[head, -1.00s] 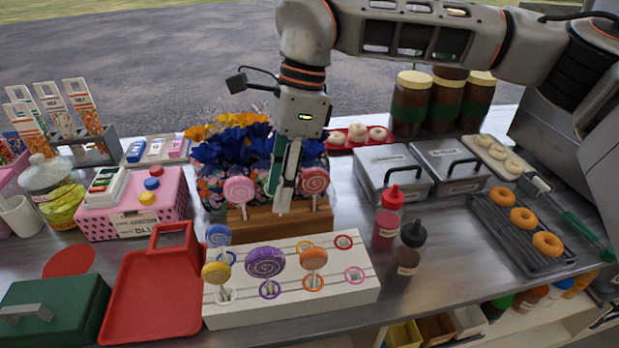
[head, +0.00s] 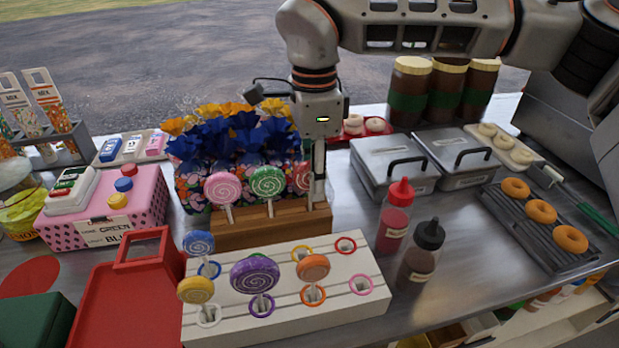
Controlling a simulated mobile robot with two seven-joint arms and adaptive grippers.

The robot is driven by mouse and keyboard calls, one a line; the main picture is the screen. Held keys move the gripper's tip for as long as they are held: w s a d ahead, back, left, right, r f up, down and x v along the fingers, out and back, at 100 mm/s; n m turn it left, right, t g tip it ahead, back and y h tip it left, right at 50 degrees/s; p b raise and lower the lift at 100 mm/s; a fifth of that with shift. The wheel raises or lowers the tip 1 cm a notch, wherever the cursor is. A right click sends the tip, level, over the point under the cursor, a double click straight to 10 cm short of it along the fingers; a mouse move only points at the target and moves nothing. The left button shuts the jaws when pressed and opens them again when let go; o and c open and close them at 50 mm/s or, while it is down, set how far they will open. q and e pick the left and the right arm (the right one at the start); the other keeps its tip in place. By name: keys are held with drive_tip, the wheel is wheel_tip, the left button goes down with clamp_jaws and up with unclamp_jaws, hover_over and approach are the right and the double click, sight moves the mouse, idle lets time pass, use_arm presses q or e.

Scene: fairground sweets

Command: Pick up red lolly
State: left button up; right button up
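The red lolly (head: 303,177), a pinkish-red swirl disc, stands at the right end of the wooden stand (head: 240,231). My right gripper (head: 318,196) points down at it and covers its right part and its stick. The fingers show nearly edge-on, so I cannot tell whether they are open or touch the lolly. A pink lolly (head: 223,189) and a green lolly (head: 268,182) stand left of it in the same stand. My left gripper is not in view.
In front is a white rack (head: 334,323) with blue, yellow, purple and orange lollies and several empty ringed holes. Sauce bottles (head: 396,215) stand to the right, close to the rack. Blue and yellow wrapped bunches (head: 240,145) stand behind the stand.

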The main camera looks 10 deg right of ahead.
wheel_tip(320, 180, down, 2)
drive_tip(key=shift+f, duration=0.1)
drive_tip(key=shift+w+f, duration=0.1)
drive_tip(key=shift+f, duration=0.1)
drive_tip(key=shift+r, duration=0.1)
drive_tip(key=c, duration=0.9)
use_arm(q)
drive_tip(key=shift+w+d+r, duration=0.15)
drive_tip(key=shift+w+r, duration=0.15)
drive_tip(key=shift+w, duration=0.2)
use_arm(e)
clamp_jaws()
use_arm(q)
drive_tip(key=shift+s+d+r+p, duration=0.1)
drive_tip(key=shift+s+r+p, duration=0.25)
drive_tip(key=shift+p, duration=0.6)
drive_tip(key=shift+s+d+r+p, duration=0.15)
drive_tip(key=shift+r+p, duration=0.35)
drive_tip(key=shift+p, duration=0.4)
use_arm(e)
wheel_tip(320, 180, up, 20)
